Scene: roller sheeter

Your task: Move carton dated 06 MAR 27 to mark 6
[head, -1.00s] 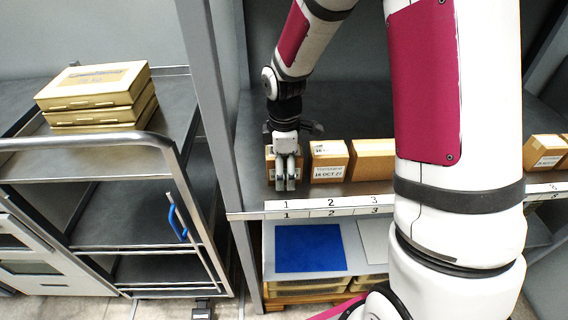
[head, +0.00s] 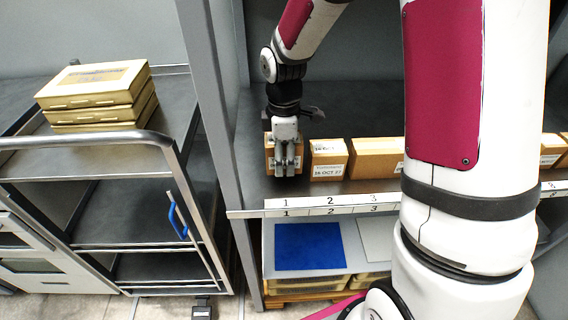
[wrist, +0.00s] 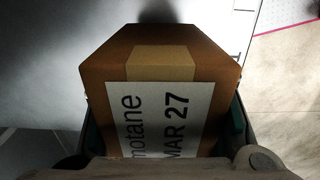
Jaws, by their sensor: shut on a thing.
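In the wrist view, a brown carton (wrist: 165,40) with a tape strip and a white label (wrist: 160,112) fills the middle. The label's visible part reads "motane" and "MAR 27"; the day number is hidden. My gripper (head: 286,170) is shut on this carton, with a dark finger on each side of it in the wrist view. In the head view the carton (head: 269,157) is mostly behind my gripper, above mark 1 (head: 286,203) on the shelf strip. Whether it touches the shelf is unclear. Mark 6 is not visible; my arm covers that part of the strip.
A carton labelled 16 OCT 27 (head: 328,160) stands close on the right at mark 2, with a wider carton (head: 376,158) beside it. More cartons (head: 552,150) show at far right. A grey upright (head: 215,110) stands close on the left. A cart (head: 110,150) carries stacked boxes.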

